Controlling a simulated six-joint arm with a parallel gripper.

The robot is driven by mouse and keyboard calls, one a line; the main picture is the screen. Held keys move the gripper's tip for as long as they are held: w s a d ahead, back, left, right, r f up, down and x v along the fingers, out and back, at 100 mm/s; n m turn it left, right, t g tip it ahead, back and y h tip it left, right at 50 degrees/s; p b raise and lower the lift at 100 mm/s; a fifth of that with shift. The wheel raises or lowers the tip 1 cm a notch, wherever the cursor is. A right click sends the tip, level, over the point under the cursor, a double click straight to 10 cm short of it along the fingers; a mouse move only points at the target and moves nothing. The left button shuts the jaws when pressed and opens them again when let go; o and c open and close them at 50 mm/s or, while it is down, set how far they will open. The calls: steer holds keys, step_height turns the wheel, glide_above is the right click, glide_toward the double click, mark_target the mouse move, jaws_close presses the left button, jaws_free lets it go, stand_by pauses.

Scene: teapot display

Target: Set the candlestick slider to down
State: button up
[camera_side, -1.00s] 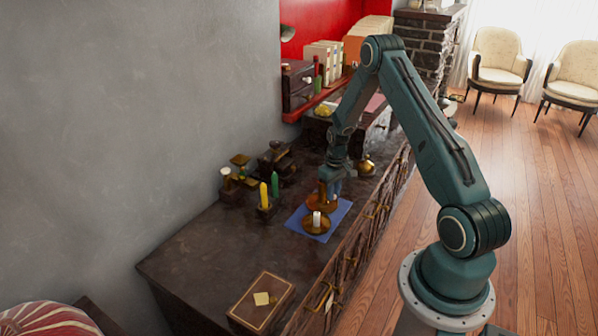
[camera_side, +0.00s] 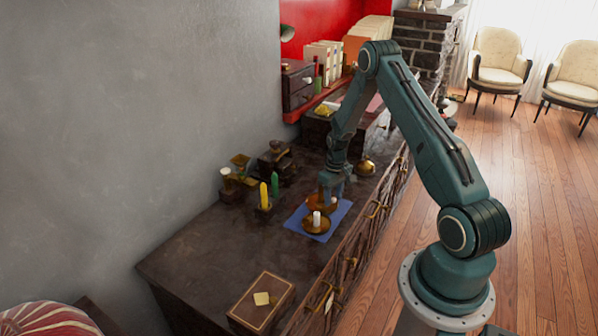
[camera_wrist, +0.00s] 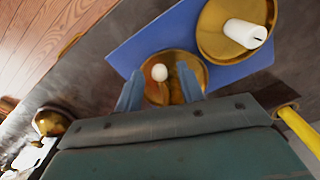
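A brass candlestick with a round dish (camera_wrist: 203,66) stands on a blue mat (camera_wrist: 150,42). From above it has a white round top and an orange-brown part beside it; I cannot make out the slider's position. In the side view this candlestick (camera_side: 322,204) is partly hidden under my gripper. My gripper (camera_wrist: 160,88) is open, with one finger on either side of the candlestick in the wrist view. It also shows low over the mat in the side view (camera_side: 330,192). I cannot tell whether a finger touches the candlestick.
A second brass dish (camera_side: 317,229) with a white candle stands close in front on the mat. A yellow candle (camera_side: 264,196) and a green candle (camera_side: 274,184) stand to the left. A brown box (camera_side: 262,301) lies at the front; the tabletop before it is clear.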

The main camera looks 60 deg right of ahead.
mark_target(333, 198)
step_height(333, 198, up, 14)
steer(key=shift+f, duration=0.2)
stand_by(0.5)
steer(key=s+a+r+n+t+h, duration=0.1)
steer(key=s+a+r+n+t, duration=0.1)
steer(key=a+r, duration=1.6)
steer(key=s+a+r+n+t, duration=0.1)
steer(key=s+a+r, duration=0.2)
steer(key=s+a, duration=0.3)
steer(key=s+a+r+n+t+y, duration=0.1)
steer(key=s+a+r+t, duration=0.1)
steer(key=s+a, duration=0.5)
steer(key=s+r, duration=0.1)
steer(key=s, duration=0.3)
steer(key=shift+r+t, duration=0.15)
steer(key=shift+t, duration=0.15)
